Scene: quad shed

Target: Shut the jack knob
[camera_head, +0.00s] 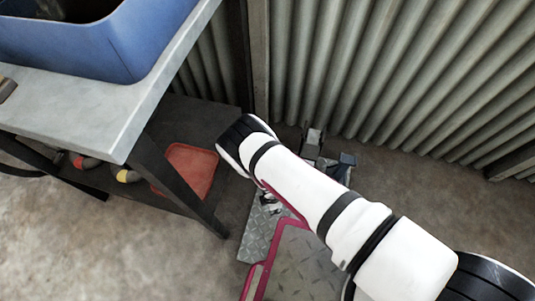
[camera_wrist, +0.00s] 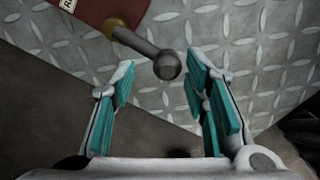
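The jack knob (camera_wrist: 167,65) is a dark grey ball on the end of a short rod, seen in the wrist view. The rod leads up and left to a brass collar on a dark red body (camera_wrist: 103,9), which is cut by the picture's top edge. My gripper (camera_wrist: 158,82) is open, with teal pads on both fingers. In the picture the knob lies between the fingertips, nearer the right finger; I cannot tell whether they touch. In the head view my white arm hides the gripper and the knob.
A workbench (camera_head: 75,100) with a blue bin (camera_head: 130,45) stands at the left, with a red tray (camera_head: 188,168) on its lower shelf. A metal tread plate (camera_head: 258,235) lies below my arm. A corrugated wall (camera_head: 370,60) closes the back. Concrete floor is bare at lower left.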

